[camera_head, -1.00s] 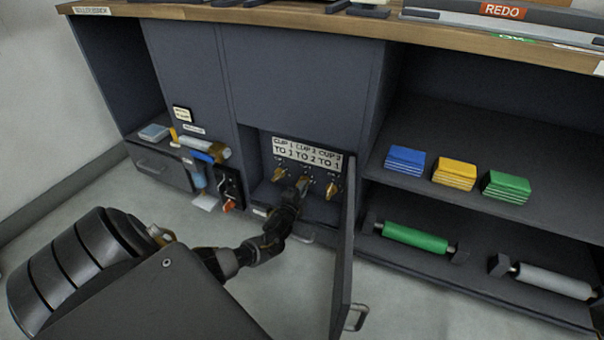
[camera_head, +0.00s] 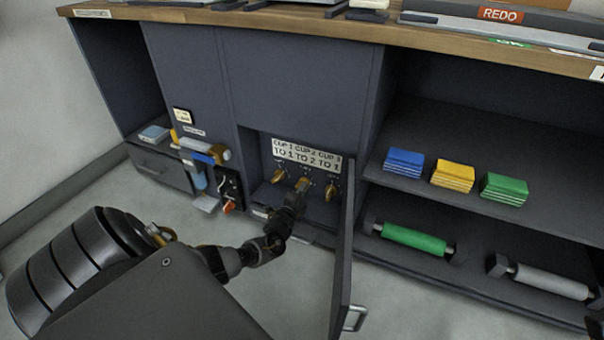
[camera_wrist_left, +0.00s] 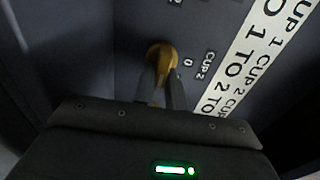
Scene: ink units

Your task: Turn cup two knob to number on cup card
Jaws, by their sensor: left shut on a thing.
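The cup card (camera_head: 306,155) is a white strip on the back of the open compartment, reading "CUP 1 TO 1, CUP 2 TO 2, CUP 3 TO 1"; part of it shows in the left wrist view (camera_wrist_left: 254,62). Below it are three yellow knobs. The cup 2 knob (camera_head: 303,184) is the middle one, partly hidden by my left gripper (camera_head: 299,190). In the left wrist view the fingers (camera_wrist_left: 160,88) are shut on this knob (camera_wrist_left: 160,54), beside a "CUP 2" label and a 0. The cup 1 knob (camera_head: 279,175) and cup 3 knob (camera_head: 331,192) are free. My right gripper is out of view.
An open grey door (camera_head: 345,250) stands just right of the knobs. Shelves to the right hold blue (camera_head: 404,162), yellow (camera_head: 453,174) and green (camera_head: 504,188) stacks, above a green roller (camera_head: 414,237) and a grey roller (camera_head: 550,281). Bottles and an orange-knobbed panel (camera_head: 230,190) are at the left.

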